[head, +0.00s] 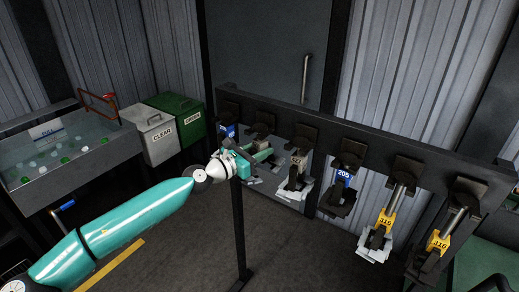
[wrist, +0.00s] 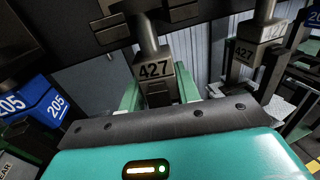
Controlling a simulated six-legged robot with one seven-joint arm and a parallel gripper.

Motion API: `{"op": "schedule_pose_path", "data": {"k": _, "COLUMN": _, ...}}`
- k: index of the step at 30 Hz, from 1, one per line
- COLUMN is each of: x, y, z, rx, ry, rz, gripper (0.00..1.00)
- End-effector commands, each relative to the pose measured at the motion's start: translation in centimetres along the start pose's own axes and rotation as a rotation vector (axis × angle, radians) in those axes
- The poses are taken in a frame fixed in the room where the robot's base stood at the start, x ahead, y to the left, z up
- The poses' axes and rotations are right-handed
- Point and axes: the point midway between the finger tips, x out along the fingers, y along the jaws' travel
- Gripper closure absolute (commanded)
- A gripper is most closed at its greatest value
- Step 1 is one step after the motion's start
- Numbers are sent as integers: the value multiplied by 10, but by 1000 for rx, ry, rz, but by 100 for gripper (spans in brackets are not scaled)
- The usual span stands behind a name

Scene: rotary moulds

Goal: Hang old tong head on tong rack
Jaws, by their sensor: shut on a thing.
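The tong rack (head: 320,126) is a long dark beam with a row of dark holders, each with a tong head at it. My gripper (head: 262,152) is at the second holder from the left. In the wrist view my gripper's green fingers (wrist: 160,93) are shut on the old tong head (wrist: 153,70), a grey block marked 427, one finger on each side. Its round shaft rises to a dark holder (wrist: 135,22). I cannot tell whether the holder bears it. Its lower part is hidden behind my gripper.
Another grey 427 head (head: 296,172) hangs just right; it also shows in the wrist view (wrist: 246,50). A blue 205 head (wrist: 50,102) is close on the left. Further right hang a blue head (head: 343,177) and two yellow ones. CLEAR and GREEN bins (head: 160,132) stand left.

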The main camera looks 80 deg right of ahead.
Motion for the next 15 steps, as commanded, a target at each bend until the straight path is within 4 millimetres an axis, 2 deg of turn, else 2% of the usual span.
{"op": "schedule_pose_path", "data": {"k": 4, "x": 0, "y": 0, "z": 1, "rx": 1, "ry": -2, "rz": 1, "gripper": 100}}
{"op": "schedule_pose_path", "data": {"k": 5, "x": 0, "y": 0, "z": 1, "rx": 1, "ry": -2, "rz": 1, "gripper": 64}}
{"op": "schedule_pose_path", "data": {"k": 8, "x": 0, "y": 0, "z": 1, "rx": 1, "ry": -1, "rz": 1, "gripper": 44}}
{"op": "schedule_pose_path", "data": {"k": 15, "x": 0, "y": 0, "z": -1, "rx": -1, "ry": 1, "rz": 0, "gripper": 42}}
